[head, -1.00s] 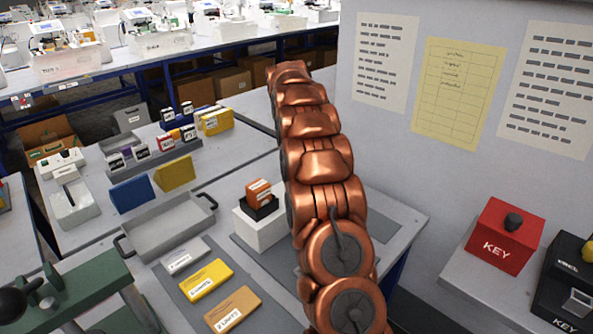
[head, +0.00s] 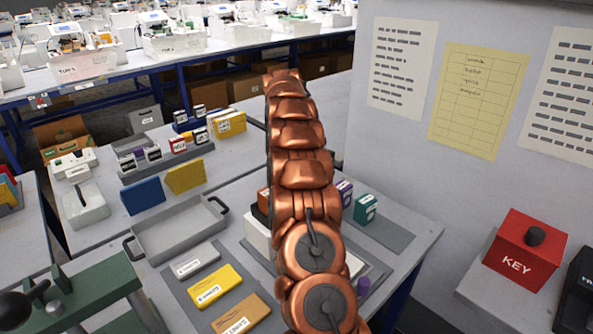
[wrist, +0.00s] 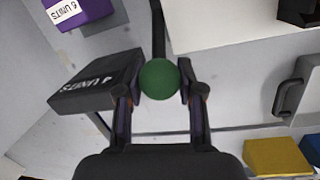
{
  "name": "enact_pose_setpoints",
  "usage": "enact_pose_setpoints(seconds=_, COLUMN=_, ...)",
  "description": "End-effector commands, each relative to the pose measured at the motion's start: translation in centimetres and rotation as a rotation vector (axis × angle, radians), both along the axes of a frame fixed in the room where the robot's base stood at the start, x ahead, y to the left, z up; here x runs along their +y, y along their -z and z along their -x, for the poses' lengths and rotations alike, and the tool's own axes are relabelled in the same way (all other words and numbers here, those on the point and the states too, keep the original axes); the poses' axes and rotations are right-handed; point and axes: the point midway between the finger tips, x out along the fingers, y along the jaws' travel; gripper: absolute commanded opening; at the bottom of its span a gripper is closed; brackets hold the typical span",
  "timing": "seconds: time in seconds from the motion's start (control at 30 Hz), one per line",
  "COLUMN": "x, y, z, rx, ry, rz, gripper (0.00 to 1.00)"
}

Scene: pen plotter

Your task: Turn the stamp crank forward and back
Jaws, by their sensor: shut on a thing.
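In the wrist view, my gripper (wrist: 158,88) is shut on a round green knob (wrist: 158,77). A dark rod (wrist: 158,38) runs up the picture from the knob, seemingly the handle of the stamp crank. The rest of the crank cannot be made out. In the head view, my copper arm hides the gripper and the knob. A white box (head: 256,236) with an orange and black piece (head: 262,202) on top is partly hidden behind the arm.
A black block (wrist: 95,82) marked 4 UNITS lies close beside the left finger. A purple block (wrist: 75,12) is beyond it. In the head view, a grey tray (head: 180,232), a teal block (head: 366,208) and a red KEY box (head: 525,250) stand around the arm.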

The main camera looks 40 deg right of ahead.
Motion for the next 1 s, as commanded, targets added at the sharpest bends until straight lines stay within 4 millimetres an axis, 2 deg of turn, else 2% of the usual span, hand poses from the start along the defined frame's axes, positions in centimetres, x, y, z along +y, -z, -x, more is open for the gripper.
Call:
enact_pose_setpoints(seconds=0.53, x=0.25, y=0.51, z=-0.11, rx=0.004, ry=-0.002, rz=-0.007, gripper=0.0)
enact_pose_setpoints(seconds=0.57, x=0.24, y=0.52, z=-0.11, rx=0.004, ry=-0.002, rz=-0.007, gripper=0.38)
enact_pose_setpoints(seconds=0.8, x=0.13, y=0.41, z=-0.05, rx=0.003, ry=0.0, rz=-0.005, gripper=0.63)
enact_pose_setpoints(seconds=1.0, x=0.05, y=0.33, z=-0.01, rx=0.003, ry=0.001, rz=-0.004, gripper=0.63)
